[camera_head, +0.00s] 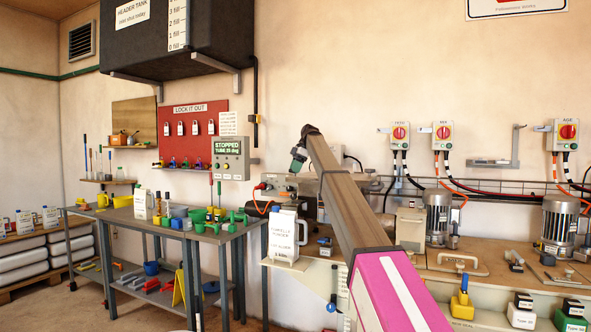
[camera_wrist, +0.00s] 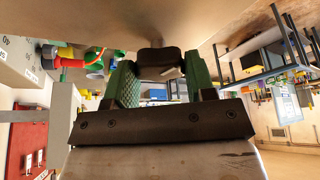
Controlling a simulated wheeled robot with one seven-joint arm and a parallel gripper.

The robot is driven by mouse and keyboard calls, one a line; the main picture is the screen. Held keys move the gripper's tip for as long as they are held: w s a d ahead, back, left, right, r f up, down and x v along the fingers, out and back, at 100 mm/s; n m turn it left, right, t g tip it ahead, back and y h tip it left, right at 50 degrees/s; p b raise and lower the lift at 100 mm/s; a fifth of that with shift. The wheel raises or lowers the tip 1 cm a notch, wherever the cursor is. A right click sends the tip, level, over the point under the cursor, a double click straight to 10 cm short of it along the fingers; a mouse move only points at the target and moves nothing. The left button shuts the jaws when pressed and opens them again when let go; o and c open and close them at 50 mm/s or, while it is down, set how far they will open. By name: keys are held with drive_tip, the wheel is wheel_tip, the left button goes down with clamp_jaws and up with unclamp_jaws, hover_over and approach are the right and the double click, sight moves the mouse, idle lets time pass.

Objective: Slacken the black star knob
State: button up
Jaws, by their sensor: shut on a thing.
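In the wrist view, my gripper (camera_wrist: 161,75) has its two green fingers on either side of a dark, blocky piece, the black star knob (camera_wrist: 157,57). The fingers are shut on it. Its star shape cannot be made out from this angle, and a small pale patch shows at its lower edge. In the head view, my gripper (camera_head: 296,163) points down at the end of my arm, above the left part of the pale workbench. The knob cannot be made out there.
A white labelled jug (camera_head: 285,236) stands on the bench's left end, below my gripper. A grey table (camera_head: 205,228) with green and yellow items stands to the left. A red lock-out board (camera_head: 193,137) and switch boxes (camera_head: 400,134) are on the wall. Motors (camera_head: 438,212) stand to the right.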

drive_tip(key=shift+n, duration=0.6)
drive_tip(key=o, duration=0.9)
drive_tip(key=shift+w+r, duration=0.1)
drive_tip(key=shift+r, duration=0.05)
